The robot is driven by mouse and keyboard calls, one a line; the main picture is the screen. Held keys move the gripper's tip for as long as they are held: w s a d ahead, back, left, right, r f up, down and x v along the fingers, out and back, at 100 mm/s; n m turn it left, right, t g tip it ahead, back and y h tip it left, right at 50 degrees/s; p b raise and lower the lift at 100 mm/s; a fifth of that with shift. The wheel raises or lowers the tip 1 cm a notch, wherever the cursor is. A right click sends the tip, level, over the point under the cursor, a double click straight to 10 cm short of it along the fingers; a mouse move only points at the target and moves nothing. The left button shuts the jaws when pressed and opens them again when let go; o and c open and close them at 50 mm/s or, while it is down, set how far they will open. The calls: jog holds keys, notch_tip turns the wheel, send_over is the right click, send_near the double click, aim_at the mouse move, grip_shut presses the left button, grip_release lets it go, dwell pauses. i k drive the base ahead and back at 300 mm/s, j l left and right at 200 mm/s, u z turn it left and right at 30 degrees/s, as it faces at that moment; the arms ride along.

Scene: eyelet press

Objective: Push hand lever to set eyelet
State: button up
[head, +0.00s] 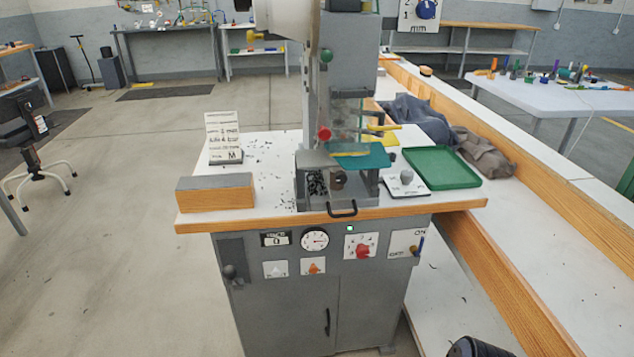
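The eyelet press (345,75) stands on a white-topped cabinet bench in the middle of the head view. A dark knob on a short stem (230,272) sits at a dark panel on the cabinet's left front. A red knob (324,134) and a yellow bar (382,127) show at the press head. I cannot tell which of these is the hand lever. A teal piece (365,157) lies at the press's working area; whether an eyelet is in it is too small to tell. My gripper is not in view.
A wooden-sided block (215,194) and a sign stand (224,140) are on the bench's left, a green tray (441,168) on its right. Gauge, dials and an ON/OFF switch (408,243) line the cabinet front. A long wood-edged counter runs along the right.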

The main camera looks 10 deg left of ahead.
aim_at(229, 272)
jog(key=u, duration=1.3)
